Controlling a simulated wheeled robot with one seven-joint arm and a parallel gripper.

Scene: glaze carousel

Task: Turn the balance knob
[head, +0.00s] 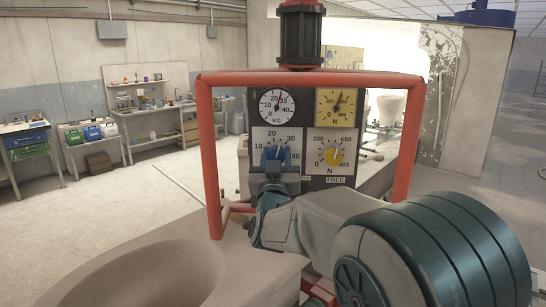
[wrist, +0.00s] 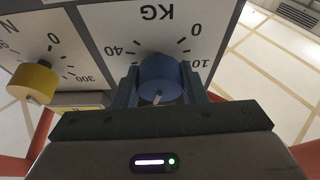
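The task's balance knob appears to be the blue knob (wrist: 160,74) on a white dial marked KG, at the panel's lower left (head: 274,152). In the wrist view the dial is upside down; the knob's white mark points to the picture's bottom, toward the scale's middle, whose numbers are hidden. My gripper (head: 278,162) is at this knob, one finger on each side, also in the wrist view (wrist: 161,90). The fingers lie close along the knob's sides; I cannot tell whether they press on it.
A yellow knob (head: 334,156) on an N dial is right of the blue one. Above are a white KG gauge (head: 276,106) and a yellow N gauge (head: 336,107). A red frame (head: 404,150) surrounds the panel. A wide round basin (head: 140,280) is at front left.

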